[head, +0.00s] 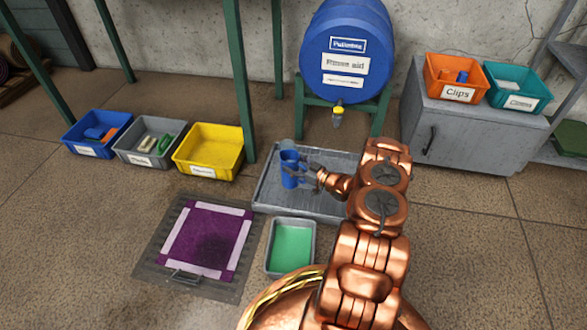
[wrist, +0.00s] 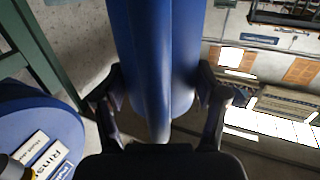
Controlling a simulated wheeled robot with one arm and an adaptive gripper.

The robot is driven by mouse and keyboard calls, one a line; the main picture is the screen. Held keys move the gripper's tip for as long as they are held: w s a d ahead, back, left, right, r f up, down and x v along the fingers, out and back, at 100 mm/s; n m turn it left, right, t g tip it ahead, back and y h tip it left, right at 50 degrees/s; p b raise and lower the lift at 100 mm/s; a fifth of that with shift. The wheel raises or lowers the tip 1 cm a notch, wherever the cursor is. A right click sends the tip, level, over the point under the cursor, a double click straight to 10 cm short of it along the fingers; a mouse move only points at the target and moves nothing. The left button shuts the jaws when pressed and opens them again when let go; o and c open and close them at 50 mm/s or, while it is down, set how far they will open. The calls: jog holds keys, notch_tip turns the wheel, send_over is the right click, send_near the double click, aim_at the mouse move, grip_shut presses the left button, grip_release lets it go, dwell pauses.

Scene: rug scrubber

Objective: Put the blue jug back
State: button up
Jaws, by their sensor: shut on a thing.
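The blue jug (head: 290,170) is upright at the left part of the grey tray (head: 334,207) on the floor, in the head view. My gripper (head: 314,177) reaches it from the right and is shut on it. In the wrist view the jug (wrist: 152,60) fills the middle, with the fingers (wrist: 158,93) on both its sides. I cannot tell whether the jug's base touches the tray. The underside of the jug is hidden from the wrist view.
A blue barrel (head: 347,25) with a tap stands on a green stand behind the tray. A yellow bin (head: 208,150), a purple rug (head: 205,240) and a tub of green liquid (head: 291,246) lie around the tray. A grey cabinet (head: 470,135) stands at right.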

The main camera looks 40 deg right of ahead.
jog(key=shift+f, duration=0.75)
jog(key=o, duration=1.8)
jog(key=p+v, duration=0.4)
jog(key=v, duration=0.8)
